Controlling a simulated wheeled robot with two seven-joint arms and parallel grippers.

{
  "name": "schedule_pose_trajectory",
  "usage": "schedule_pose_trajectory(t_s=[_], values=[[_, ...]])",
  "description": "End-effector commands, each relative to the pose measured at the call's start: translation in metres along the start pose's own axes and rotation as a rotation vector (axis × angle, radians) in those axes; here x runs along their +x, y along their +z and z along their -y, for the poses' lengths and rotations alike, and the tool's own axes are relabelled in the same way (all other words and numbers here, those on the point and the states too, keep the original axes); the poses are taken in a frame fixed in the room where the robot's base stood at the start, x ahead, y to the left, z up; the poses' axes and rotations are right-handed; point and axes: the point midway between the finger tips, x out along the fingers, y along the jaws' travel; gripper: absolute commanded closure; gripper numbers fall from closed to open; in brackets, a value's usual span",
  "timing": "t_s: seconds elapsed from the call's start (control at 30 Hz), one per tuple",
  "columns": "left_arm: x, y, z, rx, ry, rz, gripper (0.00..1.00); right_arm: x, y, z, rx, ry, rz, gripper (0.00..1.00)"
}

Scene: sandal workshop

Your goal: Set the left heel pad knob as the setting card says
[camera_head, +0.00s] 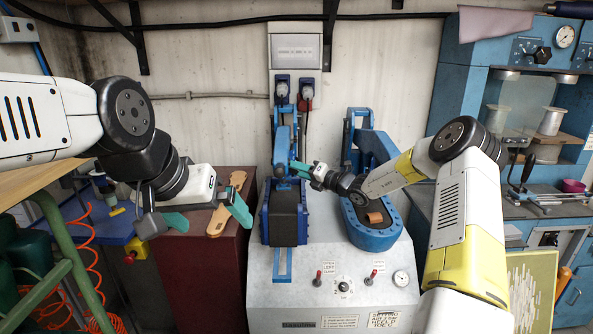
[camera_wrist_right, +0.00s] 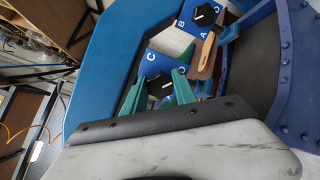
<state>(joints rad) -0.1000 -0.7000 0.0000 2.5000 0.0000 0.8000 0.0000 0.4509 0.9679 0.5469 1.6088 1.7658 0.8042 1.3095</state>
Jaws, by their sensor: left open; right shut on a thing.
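In the right wrist view, a black knob (camera_wrist_right: 160,84) sits on a blue plate marked C, with another letter partly covered. The teal fingers of my right gripper (camera_wrist_right: 168,88) are closed on this knob; its pointer direction is unclear. In the head view, my right gripper (camera_head: 299,170) reaches the blue left press (camera_head: 281,163), and the knob is hidden there. A card with print too small to read (camera_head: 382,320) is on the machine's front. My left gripper (camera_head: 208,216) is open and empty above the dark red cabinet (camera_head: 208,275).
A second black knob (camera_wrist_right: 205,15) sits on a blue plate marked A and B. A tan sole (camera_head: 227,206) lies on the cabinet near my left gripper. The right blue press (camera_head: 372,238) stands beside my right forearm. Red switches and a dial (camera_head: 344,285) are on the machine's front.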

Motion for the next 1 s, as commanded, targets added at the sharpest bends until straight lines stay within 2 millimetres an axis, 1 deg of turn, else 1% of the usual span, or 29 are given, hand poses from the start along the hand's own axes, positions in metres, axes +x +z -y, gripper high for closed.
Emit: schedule_pose_trajectory(t_s=[0.1, 0.3, 0.8, 0.83, 0.87, 1.0], values=[[0.0000, 0.0000, 0.0000, 0.000, 0.000, 0.000, 0.00, -0.0009, -0.0008, 0.0020, 0.053, -0.003, -0.001, 1.00], [0.0000, 0.0000, 0.0000, 0.000, 0.000, 0.000, 0.00, -0.0009, -0.0009, 0.0020, 0.105, -0.003, -0.001, 1.00], [0.0000, 0.0000, 0.0000, 0.000, 0.000, 0.000, 0.00, -0.0009, -0.0010, 0.0022, 0.123, -0.004, -0.001, 1.00], [0.0000, 0.0000, 0.0000, 0.000, 0.000, 0.000, 0.00, -0.0009, -0.0010, 0.0022, 0.123, -0.003, -0.001, 0.63], [0.0000, 0.0000, 0.0000, 0.000, 0.000, 0.000, 0.00, -0.0009, -0.0009, 0.0022, 0.123, -0.003, -0.001, 0.57], [0.0000, 0.0000, 0.0000, 0.000, 0.000, 0.000, 0.00, -0.0006, -0.0006, 0.0015, 0.122, -0.002, -0.001, 0.57]])
